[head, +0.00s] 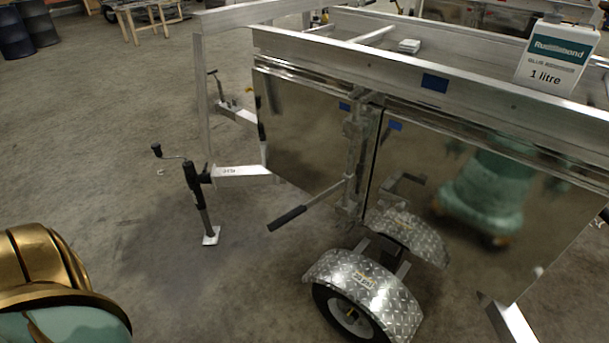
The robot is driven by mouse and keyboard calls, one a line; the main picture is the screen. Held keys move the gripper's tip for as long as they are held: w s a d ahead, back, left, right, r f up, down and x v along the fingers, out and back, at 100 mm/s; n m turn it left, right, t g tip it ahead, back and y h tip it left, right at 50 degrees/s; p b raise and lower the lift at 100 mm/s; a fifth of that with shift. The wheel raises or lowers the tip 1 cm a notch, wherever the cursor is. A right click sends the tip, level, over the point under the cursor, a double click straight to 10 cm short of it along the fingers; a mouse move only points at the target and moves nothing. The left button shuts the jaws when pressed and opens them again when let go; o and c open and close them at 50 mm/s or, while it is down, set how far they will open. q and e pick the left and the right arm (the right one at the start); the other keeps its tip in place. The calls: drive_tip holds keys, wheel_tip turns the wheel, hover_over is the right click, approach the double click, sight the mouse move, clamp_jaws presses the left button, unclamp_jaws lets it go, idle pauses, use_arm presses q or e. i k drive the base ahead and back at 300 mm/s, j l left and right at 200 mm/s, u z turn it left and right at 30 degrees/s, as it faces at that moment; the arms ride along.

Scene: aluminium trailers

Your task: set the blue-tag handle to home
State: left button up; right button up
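A lever handle with a black grip (287,218) sticks out down and to the left from an upright metal latch post (355,160) on the trailer's side. A blue tag (434,82) sits on the upper aluminium rail, right of the post. Two smaller blue patches show below the rail, one left of the post (345,106) and one right of it (395,125); I cannot tell whether these are tags or reflections. No gripper shows in the head view, and nothing is seen touching the handle.
Shiny side panels (300,130) mirror the surroundings. A diamond-plate wheel fender (365,285) stands below the handle. A jack with a crank (195,190) stands to the left. A white 1 litre container (553,62) rests on the rail. Open concrete floor (90,150) lies left.

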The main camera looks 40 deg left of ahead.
sight(348, 181)
drive_tip(key=i+j+z, duration=0.1)
drive_tip(key=j+z, duration=0.15)
drive_tip(key=j, duration=0.55)
drive_tip(key=j+z, duration=0.25)
drive_tip(key=j, duration=0.6)
drive_tip(key=j+z, duration=0.25)
drive_tip(key=j, duration=0.6)
drive_tip(key=k+j+z, duration=0.1)
drive_tip(key=j+z, duration=0.15)
drive_tip(key=j, duration=0.6)
